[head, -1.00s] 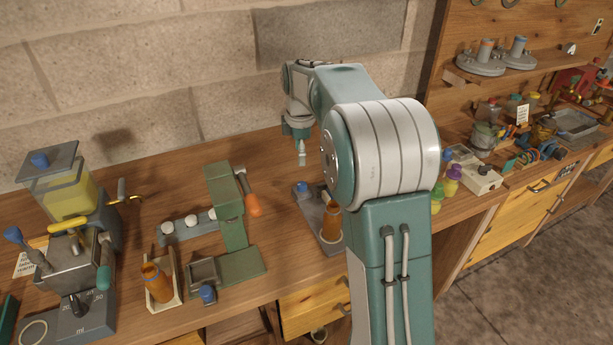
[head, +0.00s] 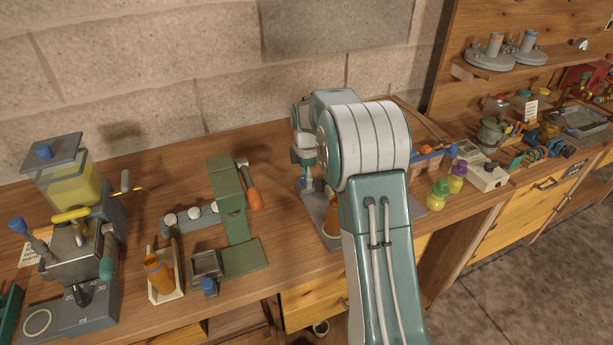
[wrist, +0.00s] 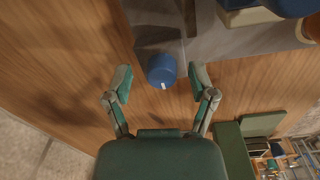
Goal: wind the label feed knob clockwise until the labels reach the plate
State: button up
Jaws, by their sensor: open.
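The blue knob (wrist: 161,69) with a short white mark on its rim sits on the grey label machine (wrist: 215,47) in the wrist view. My gripper (wrist: 160,82) is open, with one finger on each side of the knob and gaps between; whether a finger touches it I cannot tell. In the head view my gripper (head: 306,173) is low over the left end of the label machine (head: 318,213), largely covering the knob. An orange bottle (head: 332,219) on the machine is partly behind my arm. I cannot make out the labels or the plate.
Left of the machine stand a green press (head: 232,212), a second orange bottle (head: 157,270) in a pale holder, and a filler with yellow liquid (head: 74,191). Green and purple bottles (head: 438,195) stand right of my arm. The wall is close behind.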

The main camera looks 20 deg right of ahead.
jog(key=shift+a, duration=0.45)
jog(key=shift+d, duration=0.2)
grip_shut()
